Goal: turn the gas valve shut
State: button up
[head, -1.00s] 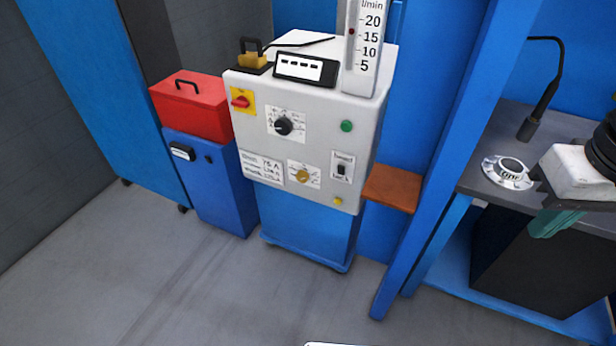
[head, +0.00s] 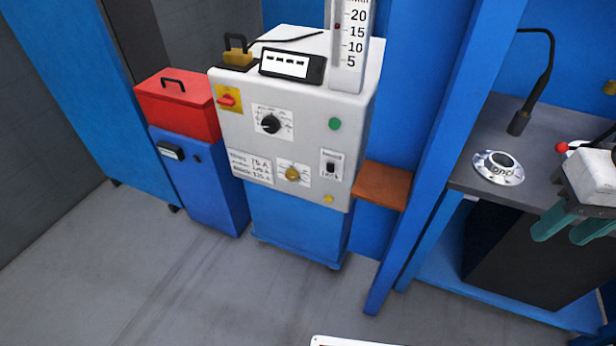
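I cannot pick out a gas valve for certain. A flow gauge (head: 350,45) marked in l/min stands upright on the white welding machine (head: 235,120), its top cut off by the frame. A small brass-coloured part (head: 609,88) shows at the right edge, too cut off to identify. My gripper (head: 561,236) is at the right, in front of the grey workbench. Its two teal fingers point down and left with a gap between them, and nothing shows between them.
The grey bench (head: 470,140) carries a round dial (head: 498,168), a black gooseneck (head: 520,120) and a red-balled lever (head: 562,147). A blue post (head: 440,150) and brown shelf (head: 383,185) stand left of it. A red box (head: 178,105) sits on a blue cabinet.

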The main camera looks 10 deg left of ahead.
aim_at(291, 175)
jog(key=z, duration=0.25)
jog(key=k, duration=0.55)
jog(key=u, duration=0.95)
jog(key=i, duration=0.5)
